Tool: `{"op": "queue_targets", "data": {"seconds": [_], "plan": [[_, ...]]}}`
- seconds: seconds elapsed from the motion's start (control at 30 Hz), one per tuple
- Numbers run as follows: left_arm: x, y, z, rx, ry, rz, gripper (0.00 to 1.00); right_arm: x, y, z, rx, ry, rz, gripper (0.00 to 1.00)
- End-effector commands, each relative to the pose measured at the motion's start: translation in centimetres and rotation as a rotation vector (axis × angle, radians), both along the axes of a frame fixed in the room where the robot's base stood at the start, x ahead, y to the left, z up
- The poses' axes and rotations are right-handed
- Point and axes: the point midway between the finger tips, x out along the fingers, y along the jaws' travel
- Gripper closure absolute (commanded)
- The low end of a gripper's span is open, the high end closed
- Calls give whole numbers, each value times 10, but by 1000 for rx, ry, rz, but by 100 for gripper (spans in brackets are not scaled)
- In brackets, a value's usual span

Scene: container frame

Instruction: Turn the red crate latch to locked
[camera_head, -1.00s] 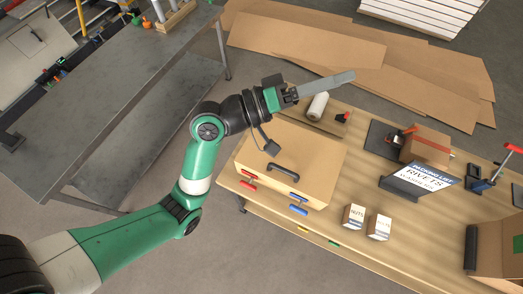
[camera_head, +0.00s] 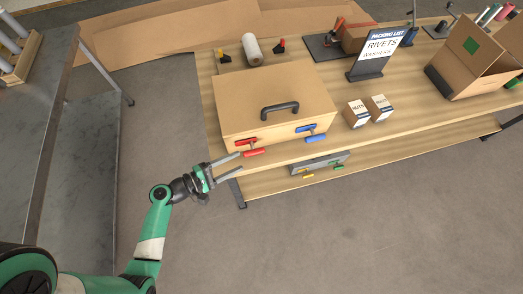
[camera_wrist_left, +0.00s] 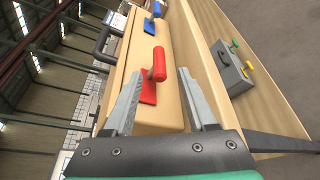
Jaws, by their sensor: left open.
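The wooden crate (camera_head: 275,95) has a dark handle (camera_head: 279,108) on its lid and stands on the wooden bench. The red latch (camera_head: 254,153) is on the left of its front face, with a red plate and a bar-like handle lying roughly level, parallel to the crate's front edge. My left gripper (camera_head: 240,162) is open and empty, just in front of and left of this latch. In the left wrist view the red latch (camera_wrist_left: 158,66) appears between and beyond the open fingers; I see no clear contact. My right gripper is not in view.
A blue latch (camera_head: 315,138) is to the right on the same crate face. A grey box with yellow and green latches (camera_head: 320,164) is below the bench top. Two small cartons (camera_head: 356,114) stand right of the crate. The floor in front is clear.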

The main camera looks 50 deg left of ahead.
Motion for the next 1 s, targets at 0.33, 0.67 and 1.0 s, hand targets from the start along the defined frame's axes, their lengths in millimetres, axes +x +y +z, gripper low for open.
{"op": "queue_targets", "data": {"seconds": [0.33,0.67,1.0], "plan": [[11,3,-11,7,0,5,43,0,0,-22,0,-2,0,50],[75,-10,-19,4,-3,3,43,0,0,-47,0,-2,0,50],[112,-16,-26,5,-2,9,43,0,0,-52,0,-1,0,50]]}}
